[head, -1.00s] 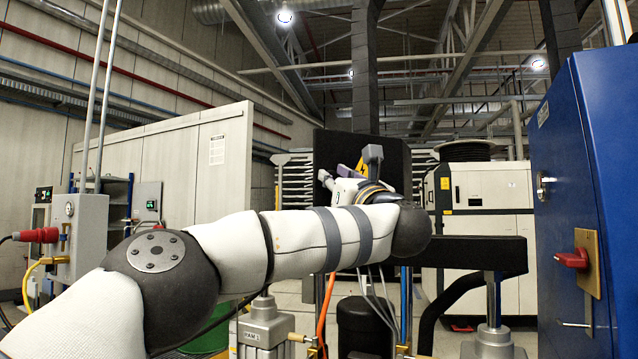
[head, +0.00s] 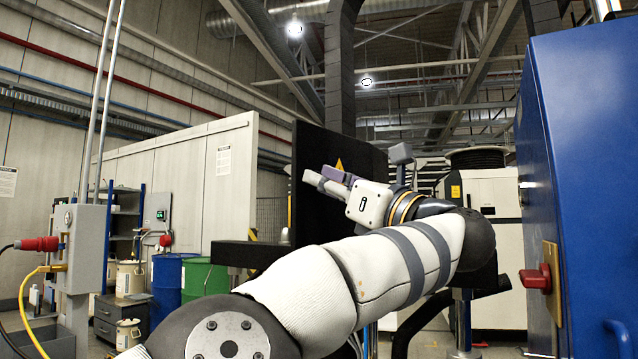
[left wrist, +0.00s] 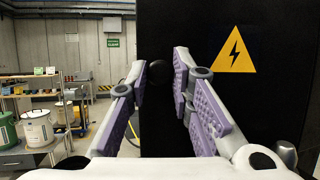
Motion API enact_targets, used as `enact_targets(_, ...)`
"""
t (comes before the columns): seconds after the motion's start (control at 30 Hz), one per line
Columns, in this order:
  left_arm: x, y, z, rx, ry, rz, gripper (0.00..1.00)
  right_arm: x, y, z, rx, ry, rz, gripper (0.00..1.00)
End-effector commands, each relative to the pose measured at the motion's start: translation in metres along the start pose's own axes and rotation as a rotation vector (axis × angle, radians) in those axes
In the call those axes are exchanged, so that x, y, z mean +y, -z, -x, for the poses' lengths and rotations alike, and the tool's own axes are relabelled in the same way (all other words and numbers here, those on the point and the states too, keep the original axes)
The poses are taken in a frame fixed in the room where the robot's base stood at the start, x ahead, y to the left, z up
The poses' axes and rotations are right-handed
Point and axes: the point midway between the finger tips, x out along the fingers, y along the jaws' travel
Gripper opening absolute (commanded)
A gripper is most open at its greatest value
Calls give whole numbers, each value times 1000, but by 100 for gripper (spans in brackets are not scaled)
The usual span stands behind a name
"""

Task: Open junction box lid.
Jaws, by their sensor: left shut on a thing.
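The junction box lid (head: 310,150) is a tall black panel with a yellow warning triangle (left wrist: 236,50). In the head view it stands at an angle, its left edge nearer me. My left gripper (head: 319,177) reaches across the lid's face, fingers pointing left. In the left wrist view its purple-padded fingers (left wrist: 161,75) are on both sides of a dark, rounded handle (left wrist: 159,72) near the lid's left edge, and it is shut on it. The handle is hard to make out against the black. My arm hides the lower lid. My right gripper is out of view.
A blue cabinet (head: 590,150) with a red switch (head: 536,278) stands close on the right. Blue (head: 178,275) and green (head: 203,277) drums stand at the left back. A grey post box (head: 82,245) with a red plug is at far left.

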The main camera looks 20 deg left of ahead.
Motion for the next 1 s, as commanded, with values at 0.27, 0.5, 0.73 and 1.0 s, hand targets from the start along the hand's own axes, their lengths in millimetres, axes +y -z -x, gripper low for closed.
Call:
enact_targets(0.27, -1, 0, 3, -1, -2, -4, 0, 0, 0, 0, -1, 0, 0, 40)
enact_targets(0.5, -1, 0, 2, -2, -3, -3, 0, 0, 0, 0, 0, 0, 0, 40)
enact_targets(0.73, -1, -1, 2, -1, -4, -3, 40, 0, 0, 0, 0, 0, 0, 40)
enact_targets(1.0, 0, -1, 2, -1, -4, -2, 40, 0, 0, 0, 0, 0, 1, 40)
